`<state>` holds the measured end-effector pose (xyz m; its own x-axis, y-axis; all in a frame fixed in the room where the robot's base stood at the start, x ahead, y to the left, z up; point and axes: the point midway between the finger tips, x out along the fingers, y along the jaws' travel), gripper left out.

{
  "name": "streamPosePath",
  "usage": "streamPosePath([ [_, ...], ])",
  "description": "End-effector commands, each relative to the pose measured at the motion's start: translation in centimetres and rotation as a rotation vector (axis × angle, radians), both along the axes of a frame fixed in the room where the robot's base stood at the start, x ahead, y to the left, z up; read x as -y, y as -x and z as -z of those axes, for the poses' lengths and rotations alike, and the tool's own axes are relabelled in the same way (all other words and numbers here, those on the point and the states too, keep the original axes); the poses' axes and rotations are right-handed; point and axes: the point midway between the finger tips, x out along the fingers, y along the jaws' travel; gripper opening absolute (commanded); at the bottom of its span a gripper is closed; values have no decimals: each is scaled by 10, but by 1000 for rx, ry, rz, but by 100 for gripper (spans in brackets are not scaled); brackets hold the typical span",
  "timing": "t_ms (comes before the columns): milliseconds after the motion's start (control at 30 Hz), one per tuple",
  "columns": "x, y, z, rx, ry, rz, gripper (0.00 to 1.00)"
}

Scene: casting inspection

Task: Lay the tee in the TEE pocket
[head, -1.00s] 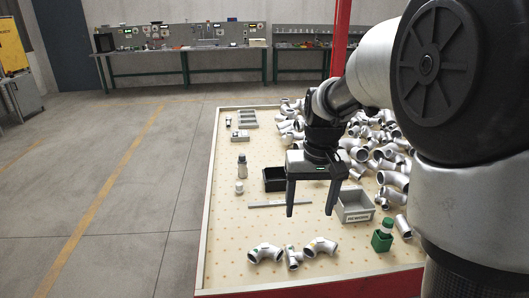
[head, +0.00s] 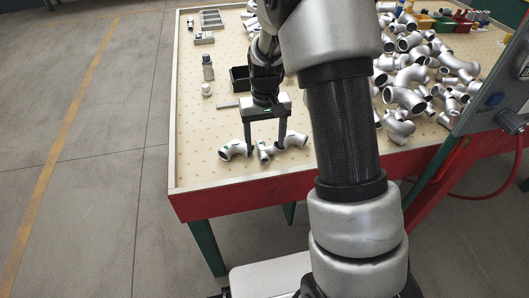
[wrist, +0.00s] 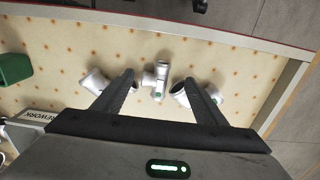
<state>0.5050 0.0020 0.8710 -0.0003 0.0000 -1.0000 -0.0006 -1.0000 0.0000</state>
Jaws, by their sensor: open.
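The tee (head: 264,153) is a small silver-grey pipe fitting on the pegboard table near its front edge, between two bent fittings. In the wrist view the tee (wrist: 160,76) lies between my fingers, with a green mark on it. My gripper (head: 265,148) is open and empty, pointing down over the tee; in the wrist view its fingertips (wrist: 159,79) are to either side of it, apart from it. I cannot tell their exact height. A grey tray with several pockets (head: 201,20) stands at the far left of the table; no pocket label is legible.
Elbow fittings (head: 234,150) (head: 296,140) lie close on both sides of the tee. A black bin (head: 239,80) stands behind my gripper. A REWORK bin (wrist: 35,114) and a green box (wrist: 14,69) show in the wrist view. Many fittings (head: 410,75) are heaped at right.

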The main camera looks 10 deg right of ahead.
Motion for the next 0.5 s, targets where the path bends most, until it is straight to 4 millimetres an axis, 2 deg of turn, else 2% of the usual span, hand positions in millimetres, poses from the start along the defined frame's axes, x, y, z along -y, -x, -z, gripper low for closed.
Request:
streamPosePath([
  [167,2,1,9,-2,0,0,66],
  [400,8,2,44,-3,0,0,66],
  [500,8,1,53,0,0,0,66],
])
